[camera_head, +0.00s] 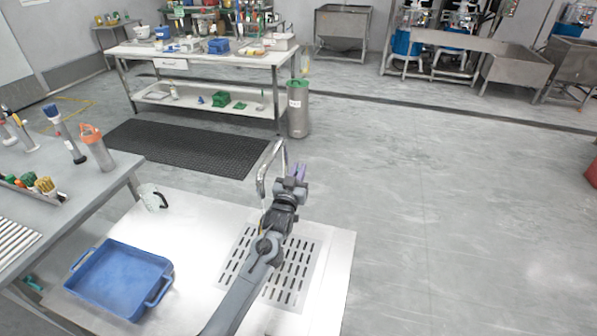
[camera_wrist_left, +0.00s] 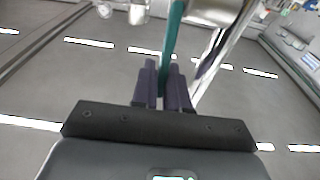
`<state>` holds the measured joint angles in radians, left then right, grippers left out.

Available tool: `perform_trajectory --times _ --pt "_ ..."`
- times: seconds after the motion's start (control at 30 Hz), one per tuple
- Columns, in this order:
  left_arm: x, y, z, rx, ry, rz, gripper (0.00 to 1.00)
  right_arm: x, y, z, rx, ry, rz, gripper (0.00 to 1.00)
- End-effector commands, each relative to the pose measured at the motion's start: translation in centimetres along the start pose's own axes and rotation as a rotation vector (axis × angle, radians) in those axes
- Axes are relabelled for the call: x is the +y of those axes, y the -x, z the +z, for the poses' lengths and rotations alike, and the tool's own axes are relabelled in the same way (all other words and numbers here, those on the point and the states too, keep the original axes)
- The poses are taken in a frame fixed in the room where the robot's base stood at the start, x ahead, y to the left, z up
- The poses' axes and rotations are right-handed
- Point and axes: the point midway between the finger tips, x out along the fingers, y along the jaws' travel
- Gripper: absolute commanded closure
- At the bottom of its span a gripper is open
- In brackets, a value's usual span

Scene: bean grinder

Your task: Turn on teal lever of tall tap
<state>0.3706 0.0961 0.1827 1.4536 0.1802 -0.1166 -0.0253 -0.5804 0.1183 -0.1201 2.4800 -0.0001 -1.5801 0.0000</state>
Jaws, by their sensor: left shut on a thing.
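The tall tap (camera_head: 264,172) is a chrome arch rising at the far side of the steel worktop in the head view. Its bright metal pipe (camera_wrist_left: 213,62) also shows in the left wrist view, just right of my fingers. The teal lever (camera_wrist_left: 173,32) is a narrow upright strip in the wrist view. My left gripper (camera_head: 299,171) is beside the tap, with its purple fingers at the top right of the arm. In the wrist view the fingers (camera_wrist_left: 163,82) are shut on the lever. The lever is too small or hidden to make out in the head view.
A perforated drain plate (camera_head: 236,268) is set in the worktop (camera_head: 205,215) under my left arm. A blue tray (camera_head: 164,291) lies at the front left, and a white mug (camera_head: 148,199) with a black handle stands behind it.

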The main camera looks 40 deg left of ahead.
Motion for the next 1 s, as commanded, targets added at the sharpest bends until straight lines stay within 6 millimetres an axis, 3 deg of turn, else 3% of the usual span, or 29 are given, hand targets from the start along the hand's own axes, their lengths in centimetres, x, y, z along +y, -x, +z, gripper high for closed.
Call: perform_trajectory --times 0.03,0.17,0.57,1.0 --pt "0.0 0.0 0.1 -0.002 0.0 -0.001 0.84 0.0 0.0 0.0 -0.001 0.002 0.001 0.03" --pt "0.0 0.0 0.1 -0.002 0.0 0.0 0.65 0.1 0.0 0.1 -0.001 0.006 0.005 0.03" --pt "0.0 0.5 0.0 -0.002 0.0 0.0 0.65 0.1 0.1 0.0 -0.001 0.005 0.004 0.03" --pt "0.0 7.2 0.1 -0.004 0.0 0.0 0.65 0.0 1.3 -0.4 0.0 -0.003 -0.003 0.03"
